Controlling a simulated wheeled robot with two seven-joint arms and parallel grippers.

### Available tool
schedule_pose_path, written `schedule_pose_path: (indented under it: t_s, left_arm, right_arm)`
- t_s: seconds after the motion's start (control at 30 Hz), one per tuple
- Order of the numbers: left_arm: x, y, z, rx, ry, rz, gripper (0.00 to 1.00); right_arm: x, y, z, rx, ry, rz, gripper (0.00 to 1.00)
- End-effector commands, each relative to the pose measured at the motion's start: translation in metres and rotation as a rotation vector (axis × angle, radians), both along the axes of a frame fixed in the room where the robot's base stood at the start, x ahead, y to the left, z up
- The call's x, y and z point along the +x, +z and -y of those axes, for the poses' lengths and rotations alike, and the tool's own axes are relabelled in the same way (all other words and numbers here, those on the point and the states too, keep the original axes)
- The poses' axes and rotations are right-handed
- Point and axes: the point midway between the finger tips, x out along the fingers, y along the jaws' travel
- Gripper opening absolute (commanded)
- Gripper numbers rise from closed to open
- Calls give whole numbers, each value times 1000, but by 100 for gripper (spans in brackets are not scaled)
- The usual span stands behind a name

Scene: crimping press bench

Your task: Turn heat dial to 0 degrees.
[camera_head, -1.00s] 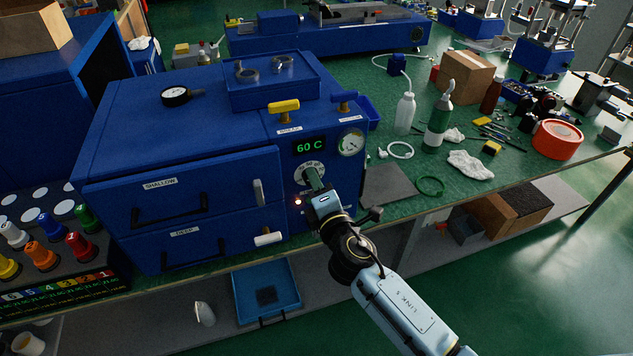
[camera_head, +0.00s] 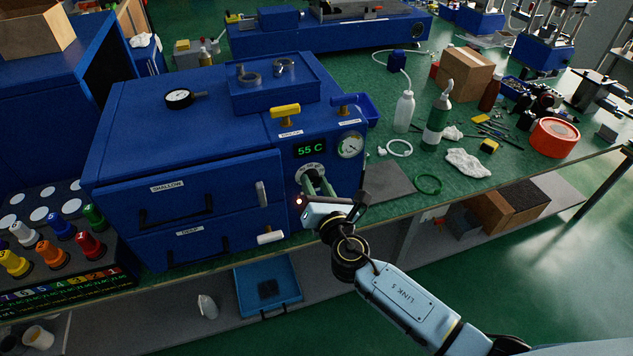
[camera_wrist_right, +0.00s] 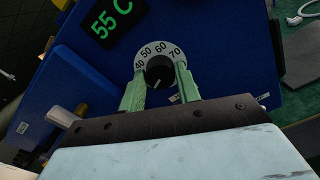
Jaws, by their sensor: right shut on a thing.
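The blue heating press (camera_head: 190,120) stands on the green bench, with a green display (camera_head: 309,150) reading 55 C. The heat dial (camera_head: 311,170) is below the display, partly hidden by my fingers. In the right wrist view the dial (camera_wrist_right: 159,74) is a dark knob with a pale scale ring showing 40, 50, 60 and 70. My right gripper (camera_head: 318,184) is shut on the knob, one green finger on each side; it also shows in the right wrist view (camera_wrist_right: 159,82). My left gripper is not in view.
A yellow-handled lever (camera_head: 285,111) and a round gauge (camera_head: 350,145) sit near the dial. A white-tipped handle (camera_head: 270,238) sticks out below left. A grey plate (camera_head: 387,182) and green ring (camera_head: 427,184) lie on the bench to the right.

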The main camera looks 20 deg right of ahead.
Motion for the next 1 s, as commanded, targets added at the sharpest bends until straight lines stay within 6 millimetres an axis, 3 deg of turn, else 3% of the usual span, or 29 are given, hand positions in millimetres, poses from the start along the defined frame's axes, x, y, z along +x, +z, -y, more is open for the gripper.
schedule_pose_path:
  t_s: [0.3, 0.8, 0.83, 1.0]
  left_arm:
    - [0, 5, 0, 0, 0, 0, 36]
    - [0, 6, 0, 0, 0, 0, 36]
    - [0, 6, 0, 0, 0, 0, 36]
    - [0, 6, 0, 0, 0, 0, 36]
  right_arm:
    - [0, 1, -1, -103, 2, 4, 10]
    - [0, 0, -1, -117, 2, 4, 10]
    - [0, 0, -1, -117, 2, 4, 37]
    - [0, 0, -1, -116, 1, 3, 54]
